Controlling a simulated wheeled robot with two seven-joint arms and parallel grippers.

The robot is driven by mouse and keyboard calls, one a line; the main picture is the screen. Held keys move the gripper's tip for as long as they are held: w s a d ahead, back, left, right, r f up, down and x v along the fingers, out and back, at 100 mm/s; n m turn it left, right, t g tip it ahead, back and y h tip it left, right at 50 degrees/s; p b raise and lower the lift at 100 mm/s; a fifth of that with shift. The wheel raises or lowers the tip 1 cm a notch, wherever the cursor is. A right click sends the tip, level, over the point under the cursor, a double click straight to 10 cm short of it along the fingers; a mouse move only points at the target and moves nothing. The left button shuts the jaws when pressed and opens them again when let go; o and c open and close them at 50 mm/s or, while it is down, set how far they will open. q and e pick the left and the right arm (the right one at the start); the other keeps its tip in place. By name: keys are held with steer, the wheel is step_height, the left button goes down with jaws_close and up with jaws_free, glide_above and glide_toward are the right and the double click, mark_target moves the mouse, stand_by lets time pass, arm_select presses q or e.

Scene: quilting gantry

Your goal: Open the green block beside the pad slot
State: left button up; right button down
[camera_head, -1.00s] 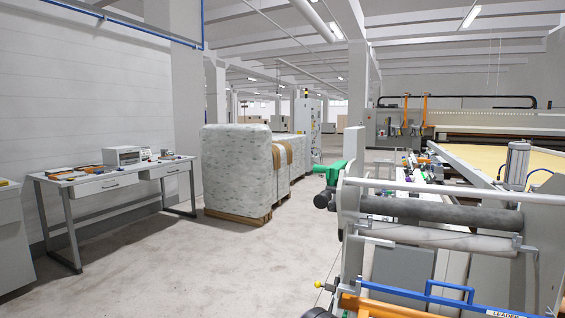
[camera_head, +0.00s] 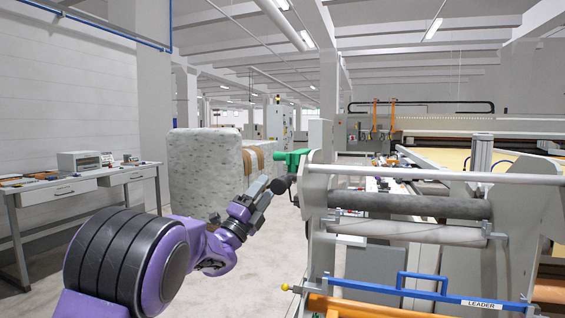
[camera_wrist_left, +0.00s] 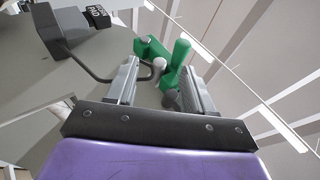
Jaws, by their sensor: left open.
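The green block (camera_head: 292,157) sits at the near left end of the machine, beside the upper rollers. In the left wrist view the green block (camera_wrist_left: 150,48) shows with a green upright lever (camera_wrist_left: 179,58) at its right. My left gripper (camera_head: 268,187) is open, just below and left of the green part in the head view. In the wrist view the lever's lower part is between the fingers of my left gripper (camera_wrist_left: 172,80); I cannot tell whether they touch it. My right gripper is not in view.
The machine's dark roller (camera_head: 410,205) and pale roller (camera_head: 400,231) extend right. A blue rail (camera_head: 430,290) labelled LEADER is in front. A wrapped stack (camera_head: 205,165) stands behind my arm. A workbench (camera_head: 85,183) is at left. Open floor lies between.

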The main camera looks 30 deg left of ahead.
mark_target(275, 159)
arm_select(q)
steer(key=w+r+p, duration=0.1)
steer(key=w+r, duration=0.1)
steer(key=r, duration=0.1)
steer(key=w+d+r+m+h+p, duration=0.1)
steer(key=w+r+p, duration=0.1)
steer(key=r, duration=0.1)
steer(key=w+r+m+p, duration=0.1)
steer(key=w+r, duration=0.1)
steer(key=r, duration=0.1)
steer(key=shift+w+d+r+h+p, duration=0.1)
steer(key=shift+d+r+h+p, duration=0.05)
steer(key=shift+r+h+p, duration=0.25)
steer(key=shift+w+r, duration=0.15)
steer(key=shift+w, duration=0.3)
steer(key=shift+d, duration=0.1)
jaws_close()
